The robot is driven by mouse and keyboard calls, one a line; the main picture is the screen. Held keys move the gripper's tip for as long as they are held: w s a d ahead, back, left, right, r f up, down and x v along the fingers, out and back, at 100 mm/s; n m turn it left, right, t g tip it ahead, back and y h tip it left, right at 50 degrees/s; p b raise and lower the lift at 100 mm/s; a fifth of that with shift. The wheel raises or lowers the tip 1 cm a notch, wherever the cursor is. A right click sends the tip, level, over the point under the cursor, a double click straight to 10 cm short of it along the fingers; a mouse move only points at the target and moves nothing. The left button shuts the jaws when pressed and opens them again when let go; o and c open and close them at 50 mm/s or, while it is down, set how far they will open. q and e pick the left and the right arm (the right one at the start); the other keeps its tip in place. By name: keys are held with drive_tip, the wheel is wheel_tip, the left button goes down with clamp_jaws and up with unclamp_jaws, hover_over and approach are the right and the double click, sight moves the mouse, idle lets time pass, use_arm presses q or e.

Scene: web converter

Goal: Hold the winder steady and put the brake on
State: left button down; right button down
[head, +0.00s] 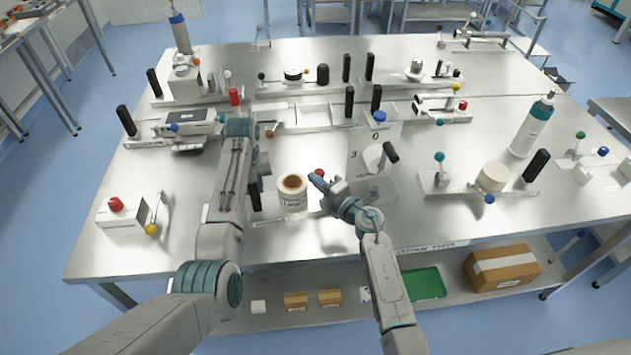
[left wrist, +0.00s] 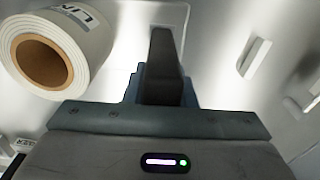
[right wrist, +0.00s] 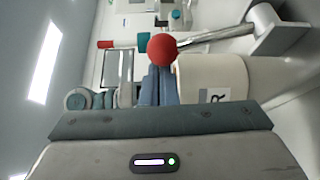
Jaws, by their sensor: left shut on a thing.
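The winder is a white roll with a brown core (head: 292,187) and a black upright handle (head: 254,196) at its left, near the table's front edge. In the left wrist view the roll (left wrist: 80,50) is at upper left. My left gripper (head: 257,178) is shut on the black handle (left wrist: 163,65), which stands up between its fingers. The brake lever's red knob (head: 319,173) is just right of the roll; the right wrist view shows the knob (right wrist: 162,50) on a metal lever. My right gripper (head: 316,182) has its fingers together, tips at the knob; contact is unclear.
A white upright panel (head: 362,150) with a blue knob and black handle stands right of my right gripper. A box with a red knob (head: 116,204) is at the left. A roll station (head: 493,177) and a bottle (head: 532,126) are at the right. Other stations line the back.

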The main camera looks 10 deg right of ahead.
use_arm(q)
drive_tip(key=shift+s+f, duration=0.3)
drive_tip(key=shift+f, duration=0.3)
use_arm(e)
drive_tip(key=shift+w+d+r+m+t+y, duration=0.1)
drive_tip(key=shift+d+r+m+t+y, duration=0.1)
drive_tip(key=shift+d+m, duration=0.4)
drive_tip(key=shift+w+d+r+m+t+y, duration=0.1)
drive_tip(key=shift+d+r+m+t, duration=0.1)
drive_tip(key=shift+d+m, duration=0.35)
drive_tip(key=shift+w+d+f+m+t, duration=0.1)
drive_tip(key=shift+d+m+t, duration=0.45)
drive_tip(key=shift+d+m, duration=0.6)
drive_tip(key=shift+w+d+m+t, duration=0.1)
drive_tip(key=shift+d+m+t, duration=0.45)
drive_tip(key=shift+d+m, duration=0.55)
drive_tip(key=shift+d, duration=0.1)
drive_tip(key=shift+s+f, duration=0.1)
drive_tip(key=shift+s, duration=0.05)
drive_tip(key=v, duration=1)
use_arm(q)
drive_tip(key=shift+w+r, duration=0.1)
drive_tip(key=shift+r, duration=0.15)
